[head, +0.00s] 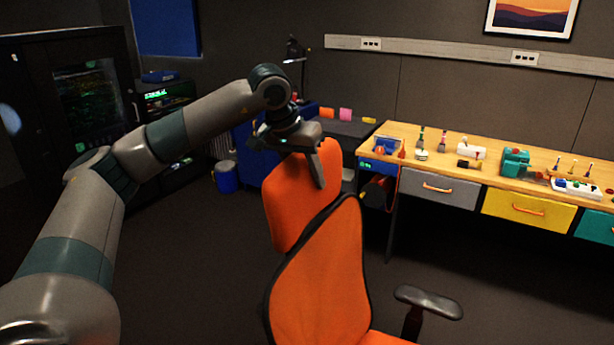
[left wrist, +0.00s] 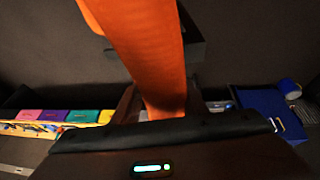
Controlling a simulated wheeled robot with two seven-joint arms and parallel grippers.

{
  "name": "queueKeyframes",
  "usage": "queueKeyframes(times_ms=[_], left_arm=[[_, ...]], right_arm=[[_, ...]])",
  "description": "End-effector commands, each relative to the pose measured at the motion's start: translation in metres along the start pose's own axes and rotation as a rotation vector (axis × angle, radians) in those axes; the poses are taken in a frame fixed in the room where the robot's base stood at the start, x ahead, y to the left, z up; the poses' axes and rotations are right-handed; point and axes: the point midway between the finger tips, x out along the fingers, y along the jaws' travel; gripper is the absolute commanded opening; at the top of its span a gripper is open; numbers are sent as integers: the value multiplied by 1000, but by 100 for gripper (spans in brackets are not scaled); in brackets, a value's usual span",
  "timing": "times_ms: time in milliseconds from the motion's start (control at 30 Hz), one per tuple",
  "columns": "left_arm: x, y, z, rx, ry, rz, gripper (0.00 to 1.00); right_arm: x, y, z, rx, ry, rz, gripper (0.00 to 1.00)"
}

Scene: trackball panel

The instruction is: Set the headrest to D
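The orange headrest (head: 293,205) stands above the orange chair back (head: 325,275). My left gripper (head: 318,168) is at the headrest's top right edge, with one finger lying across its face. In the left wrist view the headrest (left wrist: 150,50) runs down between the two fingers (left wrist: 163,95), and both fingertips appear to meet its sides, so the gripper looks shut on it. The headrest's posts and any position letters, including D, are not readable here. My right gripper is not in view.
A black armrest (head: 428,302) sticks out at the chair's right. A wooden workbench (head: 450,140) with drawers and several small items stands behind at the right. A blue bin (head: 226,178) is on the floor at the back. The floor between chair and bench is clear.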

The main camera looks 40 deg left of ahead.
Motion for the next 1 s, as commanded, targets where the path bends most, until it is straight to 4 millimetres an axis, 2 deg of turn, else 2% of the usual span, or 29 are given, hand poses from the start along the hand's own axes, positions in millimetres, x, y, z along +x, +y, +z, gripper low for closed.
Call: queueKeyframes(times_ms=[133, 233, 500, 600, 967, 1000], left_arm=[[-3, 0, -1, 0, 1, -1, 0], [-14, 0, -6, -1, 2, -1, 0], [-71, 1, -31, -2, 5, 0, 0], [-85, 0, -36, -1, 5, 0, 0], [-92, -1, -39, -2, 10, 0, 0], [-92, -1, -39, -2, 11, 0, 41]], right_arm=[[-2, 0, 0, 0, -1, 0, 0], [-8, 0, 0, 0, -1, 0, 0], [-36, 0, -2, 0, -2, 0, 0], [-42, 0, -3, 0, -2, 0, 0], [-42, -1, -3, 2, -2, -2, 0], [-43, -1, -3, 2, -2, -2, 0]])
